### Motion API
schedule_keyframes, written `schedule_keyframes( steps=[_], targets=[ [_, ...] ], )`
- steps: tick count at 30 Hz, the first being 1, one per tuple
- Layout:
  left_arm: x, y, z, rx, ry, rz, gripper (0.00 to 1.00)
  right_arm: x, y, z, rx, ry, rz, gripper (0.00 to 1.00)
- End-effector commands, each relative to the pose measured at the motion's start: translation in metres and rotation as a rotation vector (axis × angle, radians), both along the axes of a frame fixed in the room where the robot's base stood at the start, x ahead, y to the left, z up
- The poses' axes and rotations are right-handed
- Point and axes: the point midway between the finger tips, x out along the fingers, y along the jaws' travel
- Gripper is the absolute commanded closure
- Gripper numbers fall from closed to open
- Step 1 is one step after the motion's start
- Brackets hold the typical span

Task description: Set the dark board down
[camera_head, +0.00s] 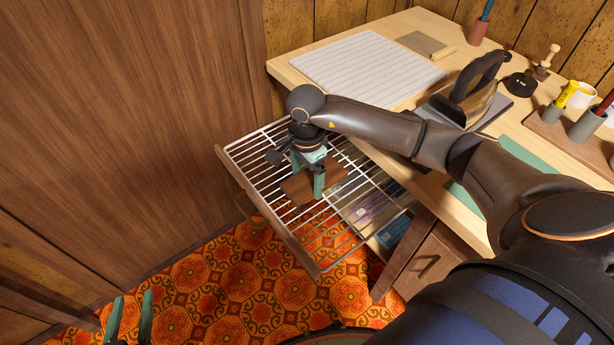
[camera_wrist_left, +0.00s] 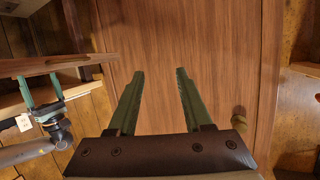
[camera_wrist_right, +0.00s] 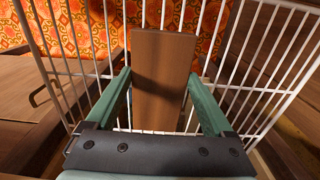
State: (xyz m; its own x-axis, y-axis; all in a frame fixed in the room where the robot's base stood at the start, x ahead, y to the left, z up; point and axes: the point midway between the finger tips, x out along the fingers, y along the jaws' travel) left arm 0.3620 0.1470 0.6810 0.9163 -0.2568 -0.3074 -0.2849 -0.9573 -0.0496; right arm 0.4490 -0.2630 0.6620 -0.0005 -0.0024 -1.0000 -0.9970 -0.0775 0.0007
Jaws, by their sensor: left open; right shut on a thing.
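The dark board (camera_wrist_right: 162,75) is a plain brown rectangle. In the right wrist view it lies between the two green fingers of my right gripper (camera_wrist_right: 160,85), which is shut on its long edges. In the head view my right gripper (camera_head: 307,178) points down over the white wire rack (camera_head: 246,155), with the board (camera_head: 297,190) at its fingertips. The board is flat over the wires; I cannot tell whether it touches them. My left gripper (camera_head: 130,312) is open and empty at the bottom left, and in the left wrist view (camera_wrist_left: 157,75) its fingers face brown wood.
The wire rack sits in a pulled-out wooden frame beside a table (camera_head: 300,62). Packets (camera_head: 365,208) lie below the rack. A tall wooden panel (camera_head: 120,120) borders the rack at left.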

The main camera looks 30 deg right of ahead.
Motion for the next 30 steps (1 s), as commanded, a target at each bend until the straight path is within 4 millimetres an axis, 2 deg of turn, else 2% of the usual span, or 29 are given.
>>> schedule_keyframes(
  steps=[7, 8, 10, 23, 25, 30],
  targets=[
    [0.001, 0.001, 0.003, 0.005, -0.014, -0.003, 0.50, 0.000, 0.000, 0.000, 0.000, -0.001, 0.000, 0.73],
    [0.001, 0.001, 0.003, 0.005, -0.014, -0.003, 0.50, 0.000, 0.000, -0.001, 0.000, 0.000, 0.000, 0.10],
    [0.001, 0.001, 0.003, 0.005, -0.014, -0.003, 0.50, 0.000, 0.000, -0.001, 0.000, 0.000, 0.000, 0.02],
    [-0.002, 0.000, 0.000, 0.001, 0.014, -0.002, 0.50, 0.000, 0.000, 0.003, 0.001, 0.000, 0.000, 0.00],
    [-0.013, -0.001, -0.022, -0.005, 0.099, 0.008, 0.50, 0.000, 0.000, 0.006, 0.001, -0.001, 0.000, 0.00],
    [-0.034, -0.002, -0.056, -0.003, 0.258, 0.014, 0.50, 0.000, 0.000, 0.014, 0.001, 0.000, 0.000, 0.00]
  ],
)
